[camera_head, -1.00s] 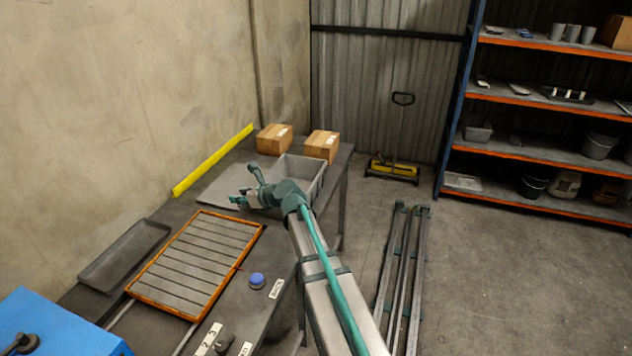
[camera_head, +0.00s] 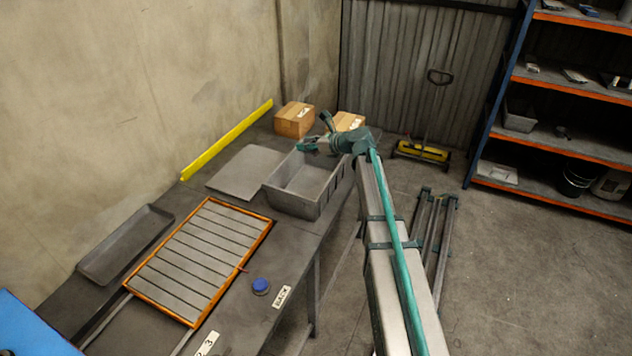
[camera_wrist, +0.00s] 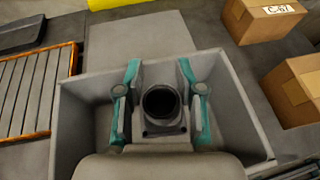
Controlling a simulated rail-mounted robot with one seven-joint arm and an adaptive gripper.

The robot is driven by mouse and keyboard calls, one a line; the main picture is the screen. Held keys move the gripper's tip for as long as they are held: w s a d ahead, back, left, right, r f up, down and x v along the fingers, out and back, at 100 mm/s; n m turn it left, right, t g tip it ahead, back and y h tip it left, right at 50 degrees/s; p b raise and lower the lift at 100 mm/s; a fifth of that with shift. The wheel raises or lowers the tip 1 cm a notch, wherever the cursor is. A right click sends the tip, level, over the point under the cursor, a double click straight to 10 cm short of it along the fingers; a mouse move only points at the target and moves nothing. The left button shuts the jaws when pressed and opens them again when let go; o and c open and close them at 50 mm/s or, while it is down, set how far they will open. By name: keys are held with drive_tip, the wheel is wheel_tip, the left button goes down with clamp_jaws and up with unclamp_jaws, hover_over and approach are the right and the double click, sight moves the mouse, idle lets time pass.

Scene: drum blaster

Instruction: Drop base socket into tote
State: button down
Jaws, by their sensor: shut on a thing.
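The tote is a grey open-topped bin (camera_head: 316,202) on the bench, and its walls also show in the wrist view (camera_wrist: 238,95). My gripper (camera_head: 308,146) is over the tote's far part in the head view. In the wrist view my gripper (camera_wrist: 160,100) has its two teal-edged fingers closed on the grey base socket (camera_wrist: 162,127), which has a round dark opening. The socket shows above the tote's inside, between the walls; its height over the floor of the tote is hard to tell. In the head view the socket cannot be made out.
Two cardboard boxes (camera_head: 294,120) stand behind the tote. A flat grey plate (camera_head: 245,170) lies left of it. An orange-framed slatted rack (camera_head: 200,258), a shallow dark tray (camera_head: 126,244) and a blue knob (camera_head: 261,286) are nearer on the bench.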

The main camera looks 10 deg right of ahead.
wheel_tip(320, 180, down, 5)
drive_tip(key=b, duration=0.4)
drive_tip(key=shift+f, duration=0.2)
drive_tip(key=c, duration=0.6)
unclamp_jaws()
drive_tip(key=shift+c, duration=0.2)
drive_tip(key=shift+s, duration=0.1)
wheel_tip(320, 180, up, 5)
hover_over(334, 173)
drive_tip(key=shift+s+f, duration=0.15)
drive_tip(key=shift+f, duration=0.05)
